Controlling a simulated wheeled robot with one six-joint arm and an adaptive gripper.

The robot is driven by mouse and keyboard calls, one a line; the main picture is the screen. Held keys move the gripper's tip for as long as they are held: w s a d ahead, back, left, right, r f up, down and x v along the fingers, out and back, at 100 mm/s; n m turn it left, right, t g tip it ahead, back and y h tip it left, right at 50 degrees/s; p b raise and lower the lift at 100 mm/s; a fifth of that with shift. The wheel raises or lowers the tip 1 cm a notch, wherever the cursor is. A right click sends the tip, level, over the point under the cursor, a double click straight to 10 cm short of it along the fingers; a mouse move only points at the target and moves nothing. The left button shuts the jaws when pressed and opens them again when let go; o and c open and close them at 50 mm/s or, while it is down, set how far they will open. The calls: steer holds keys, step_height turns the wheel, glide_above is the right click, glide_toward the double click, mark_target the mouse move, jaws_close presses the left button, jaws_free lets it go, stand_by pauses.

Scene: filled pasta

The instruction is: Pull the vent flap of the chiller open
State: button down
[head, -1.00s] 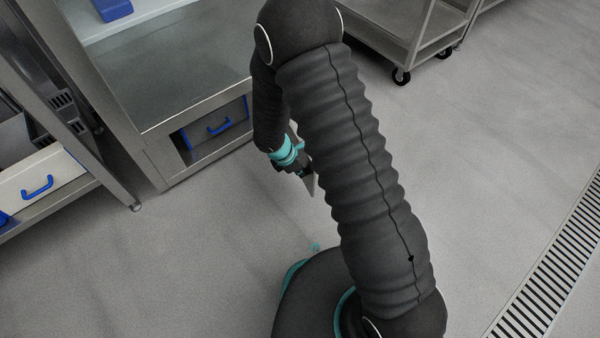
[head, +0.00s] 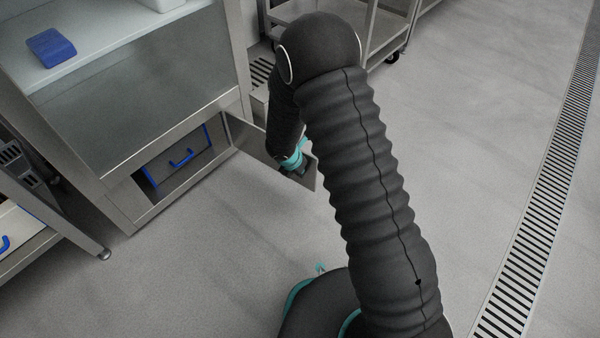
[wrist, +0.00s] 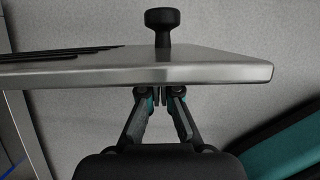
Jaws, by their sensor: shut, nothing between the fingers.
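The chiller's vent flap (head: 250,141) is a flat grey metal panel. It stands swung out from the right side of the low opening in the steel cabinet (head: 120,190). My arm hides part of it in the head view. In the wrist view the flap (wrist: 105,72) crosses the picture as a thick plate, with a black knob (wrist: 162,25) on its far side. My gripper (wrist: 160,97) is shut and empty, its fingertips close against the near face, opposite the knob. In the head view my gripper (head: 298,168) is at the flap's inner face, near its free end.
Behind the opening is a dark front with a blue handle (head: 182,158). A steel bench (head: 70,232) stands at the left. A wheeled cart (head: 385,30) is behind my arm. A floor drain grate (head: 535,220) runs along the right. The floor in front of the cabinet is clear.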

stand_by(0.3)
steer(key=s+a+r+p, duration=0.2)
steer(key=s+a+r, duration=0.2)
steer(key=r, duration=0.5)
steer(key=shift+s+r+p, duration=0.15)
steer(key=shift+s+p, duration=0.2)
steer(key=shift+s, duration=0.85)
steer(key=shift+a, duration=0.1)
